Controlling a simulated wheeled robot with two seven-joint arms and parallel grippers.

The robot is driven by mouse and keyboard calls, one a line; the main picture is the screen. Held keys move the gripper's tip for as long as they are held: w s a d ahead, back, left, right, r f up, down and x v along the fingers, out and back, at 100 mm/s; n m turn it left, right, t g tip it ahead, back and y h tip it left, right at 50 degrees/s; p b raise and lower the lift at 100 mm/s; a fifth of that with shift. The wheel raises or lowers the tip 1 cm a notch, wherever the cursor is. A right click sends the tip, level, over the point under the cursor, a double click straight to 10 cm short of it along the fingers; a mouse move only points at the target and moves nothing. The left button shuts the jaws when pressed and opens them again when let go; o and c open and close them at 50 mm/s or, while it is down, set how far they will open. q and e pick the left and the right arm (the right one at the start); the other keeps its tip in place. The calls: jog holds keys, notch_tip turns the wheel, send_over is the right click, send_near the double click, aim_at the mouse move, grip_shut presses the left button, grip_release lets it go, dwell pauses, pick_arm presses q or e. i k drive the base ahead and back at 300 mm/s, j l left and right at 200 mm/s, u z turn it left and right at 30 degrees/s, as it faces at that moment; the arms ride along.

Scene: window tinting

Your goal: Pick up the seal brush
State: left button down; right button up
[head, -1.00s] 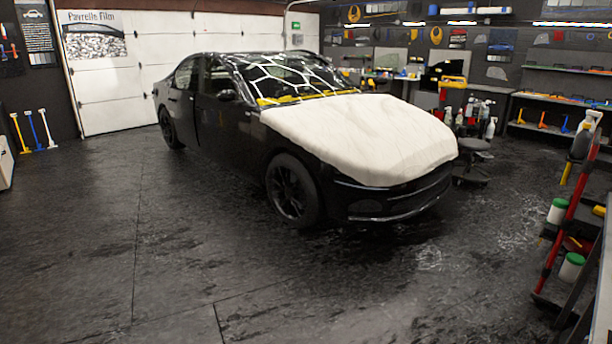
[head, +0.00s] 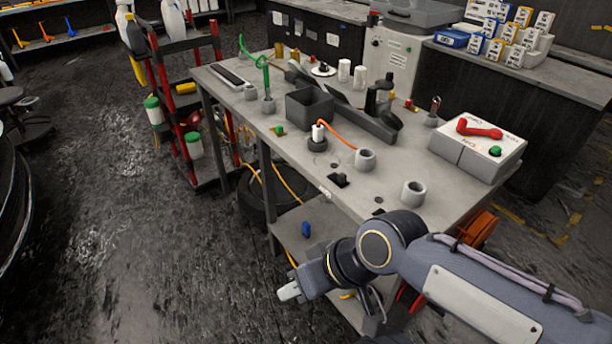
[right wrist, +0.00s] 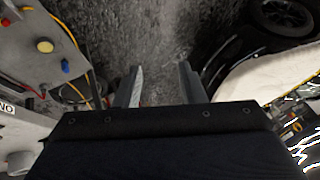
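I cannot tell for certain which small item is the seal brush. The workbench (head: 395,178) carries several small tools and holders, among them a white-topped piece with an orange cord (head: 318,132) and a green hooked tool (head: 264,75). My right gripper (head: 289,292) is low in front of the bench's near edge, apart from everything on the top. In the right wrist view its two fingers (right wrist: 160,85) stand apart with bare floor between them, so it is open and empty. My left gripper is not in view.
A red cart (head: 215,90) with bottles stands left of the bench. A white box with a red handle (head: 478,145) and grey cup holders (head: 413,193) sit on the bench. The floor to the left (head: 110,230) is clear. The car's covered hood (right wrist: 265,80) shows in the right wrist view.

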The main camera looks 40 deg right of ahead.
aim_at(305, 224)
jog(key=i+z, duration=0.3)
jog(key=z, duration=0.2)
jog(key=i+j+z, duration=0.25)
jog(key=z, duration=0.25)
jog(key=i+j+z, duration=0.3)
jog(key=z, duration=0.2)
jog(key=i+j+z, duration=0.2)
jog(key=j+z, duration=0.15)
jog(key=z, duration=0.15)
jog(key=i+j+z, duration=0.1)
jog(key=j+z, duration=0.4)
jog(key=i+j+z, duration=0.1)
jog(key=j+z, duration=0.2)
jog(key=j, duration=0.35)
jog(key=j+z, duration=0.25)
jog(key=j, duration=0.4)
